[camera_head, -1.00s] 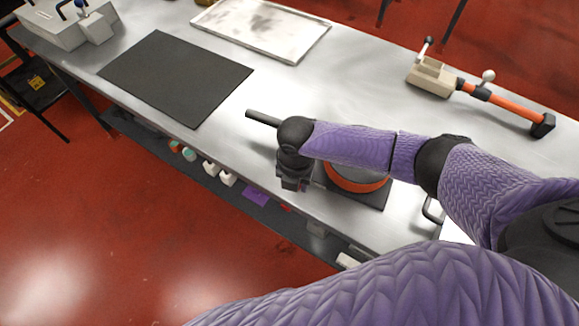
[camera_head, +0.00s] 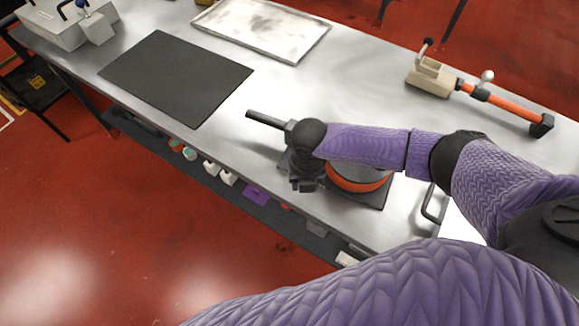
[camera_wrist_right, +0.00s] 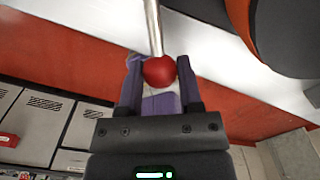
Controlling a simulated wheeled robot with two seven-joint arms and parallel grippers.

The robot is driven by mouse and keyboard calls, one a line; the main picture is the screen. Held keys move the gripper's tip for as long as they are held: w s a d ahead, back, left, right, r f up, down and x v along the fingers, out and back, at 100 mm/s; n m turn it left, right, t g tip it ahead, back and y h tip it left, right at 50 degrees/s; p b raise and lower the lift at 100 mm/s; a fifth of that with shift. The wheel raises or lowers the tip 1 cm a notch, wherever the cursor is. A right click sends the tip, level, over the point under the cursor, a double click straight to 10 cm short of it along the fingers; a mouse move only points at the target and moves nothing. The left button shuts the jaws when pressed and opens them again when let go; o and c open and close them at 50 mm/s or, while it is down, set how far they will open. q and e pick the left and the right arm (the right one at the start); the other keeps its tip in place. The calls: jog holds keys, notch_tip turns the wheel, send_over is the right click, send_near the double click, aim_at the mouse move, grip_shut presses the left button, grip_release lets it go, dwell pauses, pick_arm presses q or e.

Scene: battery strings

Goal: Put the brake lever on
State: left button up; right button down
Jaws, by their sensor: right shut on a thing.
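A lever with a red ball knob (camera_wrist_right: 159,71) and a metal rod (camera_wrist_right: 154,25) shows in the right wrist view. My right gripper (camera_wrist_right: 160,82) is shut on the knob, with one finger on each side, and the rod runs away beyond it. In the head view my right gripper (camera_head: 305,181) hangs under the dark wrist, and the knob is hidden. A round device with an orange band (camera_head: 357,182) on a dark square base stands beside it, partly behind my arm. It also shows in the wrist view (camera_wrist_right: 243,25). My left gripper is not in view.
A dark bar (camera_head: 265,118) sticks out left of my wrist. A black mat (camera_head: 175,77) and a metal tray (camera_head: 262,28) lie on the bench. An orange-handled tool (camera_head: 500,101) lies at the right. A shelf with small items (camera_head: 228,178) runs below the bench's front edge.

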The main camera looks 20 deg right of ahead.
jog(key=shift+s+d+n, duration=0.1)
jog(key=shift+d+n, duration=0.15)
jog(key=shift+n, duration=0.25)
jog(key=shift+d+n, duration=0.3)
jog(key=shift+n, duration=0.2)
jog(key=shift+c, duration=1.6)
grip_release()
notch_tip(320, 180, up, 7)
jog(key=p, duration=0.7)
jog(key=shift+r, duration=0.2)
jog(key=shift+f, duration=0.2)
